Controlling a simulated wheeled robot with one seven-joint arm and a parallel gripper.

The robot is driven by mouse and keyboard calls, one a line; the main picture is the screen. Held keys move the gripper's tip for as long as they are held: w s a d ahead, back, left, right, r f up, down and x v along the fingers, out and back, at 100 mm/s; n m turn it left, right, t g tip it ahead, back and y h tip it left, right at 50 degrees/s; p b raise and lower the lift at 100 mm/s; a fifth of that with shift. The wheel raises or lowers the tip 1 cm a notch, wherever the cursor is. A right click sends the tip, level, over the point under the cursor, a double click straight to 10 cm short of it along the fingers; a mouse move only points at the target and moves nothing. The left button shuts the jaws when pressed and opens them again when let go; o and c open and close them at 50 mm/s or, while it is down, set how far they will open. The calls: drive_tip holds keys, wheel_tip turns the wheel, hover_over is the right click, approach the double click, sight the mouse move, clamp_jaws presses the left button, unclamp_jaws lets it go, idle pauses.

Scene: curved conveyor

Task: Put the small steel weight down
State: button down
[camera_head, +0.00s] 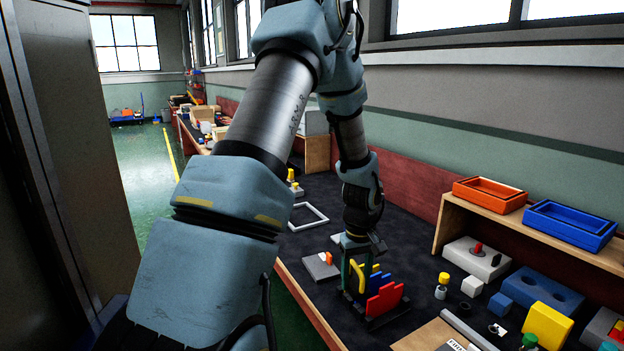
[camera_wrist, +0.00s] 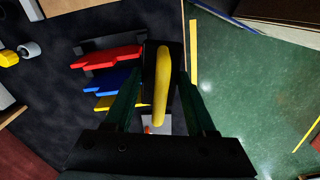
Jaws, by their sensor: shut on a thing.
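My gripper (camera_head: 357,283) is low over the dark table, just left of the coloured plates. In the wrist view its two fingers (camera_wrist: 157,85) stand either side of a dark block with a curved yellow handle (camera_wrist: 161,85), and it is shut on this. The yellow handle also shows in the head view (camera_head: 357,275). I cannot tell whether this is the small steel weight; no steel surface shows on it. Whether its underside touches the table is hidden.
A rack with red (camera_head: 384,300), blue and yellow plates stands close beside my gripper. A grey plate (camera_head: 318,268) lies behind to the left. A yellow-topped piece (camera_head: 442,286) and several blocks are right. The table's front edge (camera_wrist: 186,50) is close.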

drive_tip(key=a+f+m, duration=0.2)
drive_tip(key=a+f, duration=0.2)
drive_tip(key=a, duration=0.7)
drive_tip(key=a+f+m, duration=0.1)
drive_tip(key=a+f, duration=0.3)
drive_tip(key=a, duration=0.6)
wheel_tip(320, 180, down, 10)
drive_tip(key=b, duration=0.9)
drive_tip(key=shift+d+b, duration=0.15)
drive_tip(key=shift+b, duration=0.25)
drive_tip(key=shift+s+r, duration=0.1)
